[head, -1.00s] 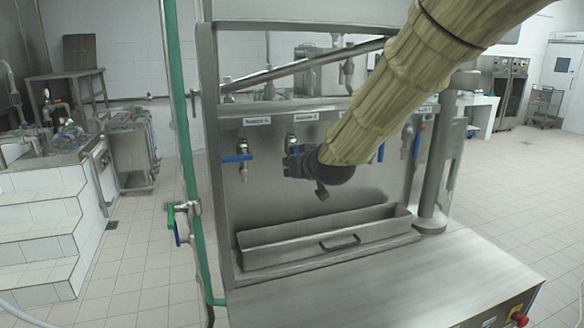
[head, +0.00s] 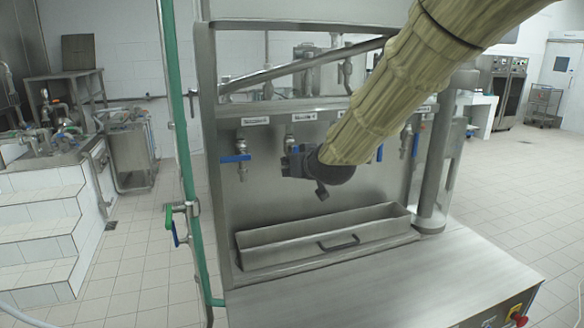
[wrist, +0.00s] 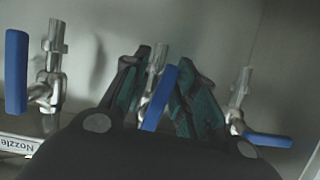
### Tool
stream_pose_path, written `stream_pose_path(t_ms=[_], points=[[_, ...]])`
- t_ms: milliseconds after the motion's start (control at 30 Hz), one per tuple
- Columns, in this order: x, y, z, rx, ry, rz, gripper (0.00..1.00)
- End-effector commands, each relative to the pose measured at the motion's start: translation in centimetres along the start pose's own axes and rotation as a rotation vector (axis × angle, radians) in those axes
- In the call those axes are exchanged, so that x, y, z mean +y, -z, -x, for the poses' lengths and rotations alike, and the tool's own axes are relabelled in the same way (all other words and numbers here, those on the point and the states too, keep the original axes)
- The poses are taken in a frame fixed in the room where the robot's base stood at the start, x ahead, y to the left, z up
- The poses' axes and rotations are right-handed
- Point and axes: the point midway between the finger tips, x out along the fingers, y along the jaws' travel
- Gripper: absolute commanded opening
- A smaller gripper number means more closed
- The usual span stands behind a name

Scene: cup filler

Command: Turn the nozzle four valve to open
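In the wrist view, a valve with a blue lever (wrist: 159,97) sits between the two dark fingers of my gripper (wrist: 168,72). The lever is slightly tilted and lies close to the right finger; I cannot tell if they touch. The fingers are spread on either side of it, so my gripper is open. In the head view my gripper (head: 303,166) is at the filler's back panel, below the second label (head: 304,117) from the left, which seems to read Nozzle 4. My arm and gripper hide most of that valve there.
In the wrist view, one neighbouring valve has an upright blue lever (wrist: 16,72), the other a nearly level lever (wrist: 268,140). In the head view, the leftmost lever (head: 235,158) is level. A steel trough (head: 325,240) lies below the nozzles. A green pipe (head: 180,130) stands left.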

Motion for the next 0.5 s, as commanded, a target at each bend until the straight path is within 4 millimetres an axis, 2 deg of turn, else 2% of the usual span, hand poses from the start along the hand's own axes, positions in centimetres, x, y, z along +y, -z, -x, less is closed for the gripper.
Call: stream_pose_path(t_ms=[33, 500], points=[[0.38, 0.89, 0.12, 0.015, -0.005, -0.002, 0.35], [0.03, 0.87, 0.11, 0.013, 0.009, -0.025, 0.35]])
